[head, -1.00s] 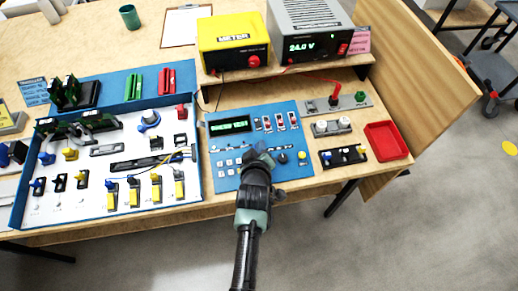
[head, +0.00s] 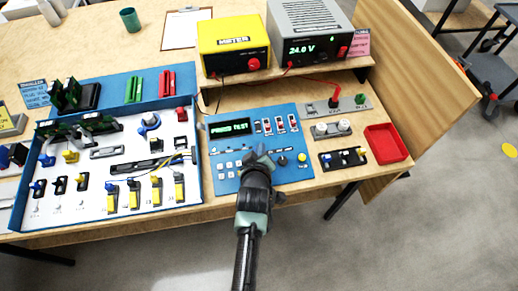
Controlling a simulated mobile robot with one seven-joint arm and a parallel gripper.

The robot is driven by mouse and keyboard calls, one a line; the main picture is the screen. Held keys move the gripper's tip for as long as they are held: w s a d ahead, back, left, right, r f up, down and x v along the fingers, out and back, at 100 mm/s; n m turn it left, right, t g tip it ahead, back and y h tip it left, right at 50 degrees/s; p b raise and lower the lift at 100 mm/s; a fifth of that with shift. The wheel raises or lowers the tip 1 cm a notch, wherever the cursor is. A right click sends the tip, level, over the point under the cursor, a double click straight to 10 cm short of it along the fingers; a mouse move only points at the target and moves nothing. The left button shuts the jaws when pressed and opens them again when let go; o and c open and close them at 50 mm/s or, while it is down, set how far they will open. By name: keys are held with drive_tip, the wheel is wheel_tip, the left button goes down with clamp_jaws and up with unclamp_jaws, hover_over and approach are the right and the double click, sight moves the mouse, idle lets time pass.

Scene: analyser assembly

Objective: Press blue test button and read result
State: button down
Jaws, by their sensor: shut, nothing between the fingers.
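The blue test panel (head: 228,132) lies on the bench in front of the meter. Its green-lit display (head: 230,129) shows text that looks like "PRESS TEST". My gripper (head: 257,153) is shut and empty over the panel's lower middle, its tips just below and right of the display. I cannot tell whether the tips touch the panel. I cannot make out the blue test button for sure; my gripper and wrist cover part of the lower panel.
Several small switches (head: 280,124) stand on the panel's upper right. A yellow meter (head: 233,44) and a grey power supply (head: 310,32) reading 24.0 V stand on the shelf behind. A blue-walled assembly tray (head: 198,165) is close on the left; a red tray (head: 385,143) is at the right.

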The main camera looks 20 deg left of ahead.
idle(0.8)
drive_tip(key=shift+f+b, duration=0.4)
drive_tip(key=shift+f, duration=0.05)
drive_tip(key=shift+w+a+f+b, duration=0.1)
drive_tip(key=shift+f+b, duration=0.25)
idle(0.5)
drive_tip(key=shift+r, duration=0.1)
drive_tip(key=shift+r+p, duration=0.7)
drive_tip(key=shift+p, duration=0.1)
drive_tip(key=r+p, duration=0.3)
drive_tip(key=s+r+p, duration=0.1)
drive_tip(key=r+p, duration=0.1)
drive_tip(key=shift+d, duration=0.4)
idle(0.3)
